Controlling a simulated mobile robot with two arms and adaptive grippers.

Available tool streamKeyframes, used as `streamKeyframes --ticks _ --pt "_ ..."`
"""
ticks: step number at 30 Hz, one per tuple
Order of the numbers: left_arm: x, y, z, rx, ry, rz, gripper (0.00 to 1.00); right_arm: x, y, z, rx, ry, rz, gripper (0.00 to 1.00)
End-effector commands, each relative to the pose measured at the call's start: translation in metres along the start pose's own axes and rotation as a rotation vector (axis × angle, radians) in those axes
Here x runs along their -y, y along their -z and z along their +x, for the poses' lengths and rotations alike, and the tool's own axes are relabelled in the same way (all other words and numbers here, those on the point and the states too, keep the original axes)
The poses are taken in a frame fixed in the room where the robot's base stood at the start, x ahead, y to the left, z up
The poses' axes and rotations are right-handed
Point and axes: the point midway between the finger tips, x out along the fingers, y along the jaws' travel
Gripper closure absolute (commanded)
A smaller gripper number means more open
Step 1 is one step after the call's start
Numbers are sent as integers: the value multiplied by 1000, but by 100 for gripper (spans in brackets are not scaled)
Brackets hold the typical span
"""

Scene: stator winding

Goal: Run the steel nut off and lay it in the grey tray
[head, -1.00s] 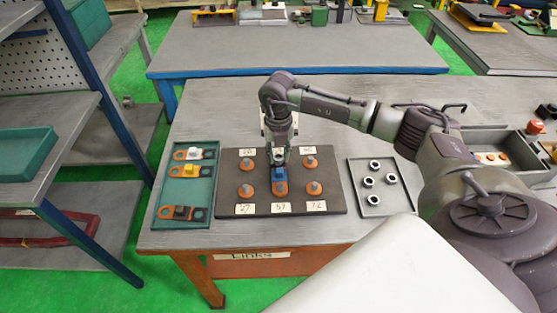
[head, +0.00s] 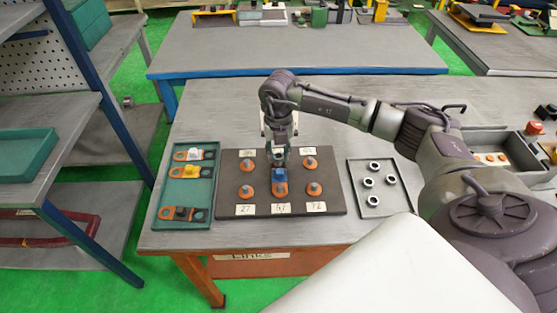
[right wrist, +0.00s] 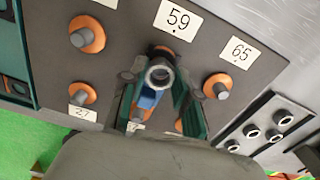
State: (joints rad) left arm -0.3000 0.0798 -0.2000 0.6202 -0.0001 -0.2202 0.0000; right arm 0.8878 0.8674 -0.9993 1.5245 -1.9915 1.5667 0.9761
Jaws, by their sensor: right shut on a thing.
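My right gripper (head: 280,163) points down over the middle column of the dark board (head: 230,198). In the right wrist view its green-lined fingers (right wrist: 160,92) are shut on a steel nut (right wrist: 160,74), a grey ring with its opening showing. An orange washer partly shows behind the nut, below the label 59 (right wrist: 176,21). The grey tray (head: 393,200) lies right of the board with several nuts inside. My left gripper is not in view.
Posts with orange washers (head: 247,191) stand at both sides of the board. A green tray (head: 175,194) with several orange links lies to its left. A narrow table strip separates board and grey tray. A bin (head: 485,138) stands at the right.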

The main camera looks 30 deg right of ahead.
Motion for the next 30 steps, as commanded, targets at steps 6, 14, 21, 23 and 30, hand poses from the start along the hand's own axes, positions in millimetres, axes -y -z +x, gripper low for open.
streamKeyframes --ticks 6,14,21,23,30 --pt "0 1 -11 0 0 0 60 0 0 -15 1 0 0 100" --pt "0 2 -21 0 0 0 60 0 0 -31 1 0 1 100" --pt "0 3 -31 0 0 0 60 0 0 -45 1 -1 1 100" --pt "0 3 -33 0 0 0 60 0 0 -49 1 -1 1 100" --pt "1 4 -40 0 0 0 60 0 0 -59 1 0 0 100"
